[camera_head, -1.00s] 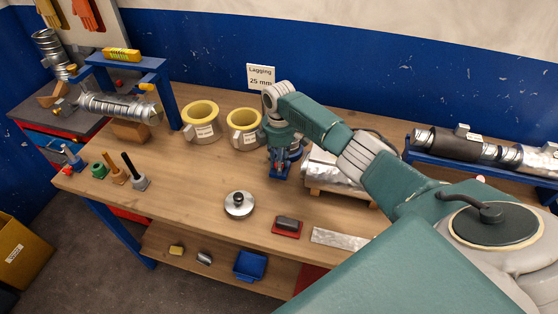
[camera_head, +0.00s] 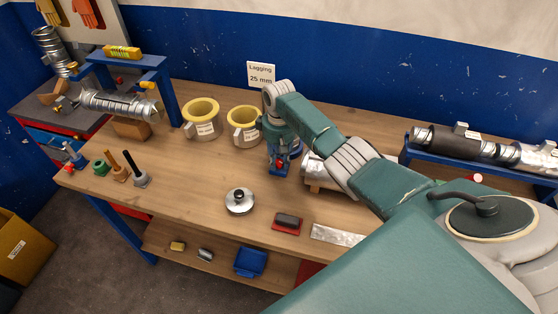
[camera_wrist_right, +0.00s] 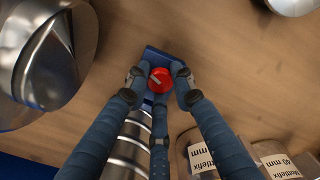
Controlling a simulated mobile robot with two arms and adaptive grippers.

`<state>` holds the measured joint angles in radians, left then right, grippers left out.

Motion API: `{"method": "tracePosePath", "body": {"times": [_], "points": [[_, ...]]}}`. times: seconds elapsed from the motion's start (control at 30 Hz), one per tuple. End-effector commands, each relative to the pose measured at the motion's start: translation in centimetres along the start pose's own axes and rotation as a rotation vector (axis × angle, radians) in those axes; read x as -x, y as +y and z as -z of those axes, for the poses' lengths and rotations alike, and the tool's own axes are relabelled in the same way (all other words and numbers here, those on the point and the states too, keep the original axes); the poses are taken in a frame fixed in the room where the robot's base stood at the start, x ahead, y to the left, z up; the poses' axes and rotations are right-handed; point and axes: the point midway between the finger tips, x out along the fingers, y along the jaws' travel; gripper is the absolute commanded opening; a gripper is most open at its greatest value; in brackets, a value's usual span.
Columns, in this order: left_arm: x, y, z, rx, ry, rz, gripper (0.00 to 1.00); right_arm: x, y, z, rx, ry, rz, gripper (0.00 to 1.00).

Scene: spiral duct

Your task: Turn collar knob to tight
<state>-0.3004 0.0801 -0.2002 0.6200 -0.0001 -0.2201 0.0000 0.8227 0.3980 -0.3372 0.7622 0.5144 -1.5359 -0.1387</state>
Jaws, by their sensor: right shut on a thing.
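The collar knob (camera_wrist_right: 160,80) is a red round knob with a pale line across it, on a blue block (camera_wrist_right: 154,58) in the right wrist view. No tight mark is readable. My right gripper (camera_wrist_right: 160,74) is shut on the knob, with blue fingertips at either side and a third finger below. In the head view my right gripper (camera_head: 279,165) reaches down at the table's middle and mostly hides the knob. A spiral metal duct (camera_wrist_right: 131,140) runs below the block in the wrist view. My left gripper is in neither view.
Two yellow-lined rings (camera_head: 201,118) stand left of the gripper. A silver roll (camera_head: 318,172) lies close on its right. A round metal piece (camera_head: 239,202) and a red-based block (camera_head: 287,222) are in front.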

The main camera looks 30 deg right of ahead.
Motion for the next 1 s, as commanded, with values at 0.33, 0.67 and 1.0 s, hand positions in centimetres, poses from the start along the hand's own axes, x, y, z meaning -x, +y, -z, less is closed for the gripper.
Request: {"method": "tracePosePath", "body": {"times": [0.33, 0.67, 1.0], "points": [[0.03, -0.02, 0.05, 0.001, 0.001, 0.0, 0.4, 0.29, 0.07, 0.27, -0.328, 0.008, -0.001, 0.0], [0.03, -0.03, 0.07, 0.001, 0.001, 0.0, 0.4, 0.31, 0.1, 0.29, -0.632, 0.009, 0.0, 0.0], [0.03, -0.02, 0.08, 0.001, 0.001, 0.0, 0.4, 0.34, 0.17, 0.28, -0.856, 0.009, 0.0, 0.0]]}}
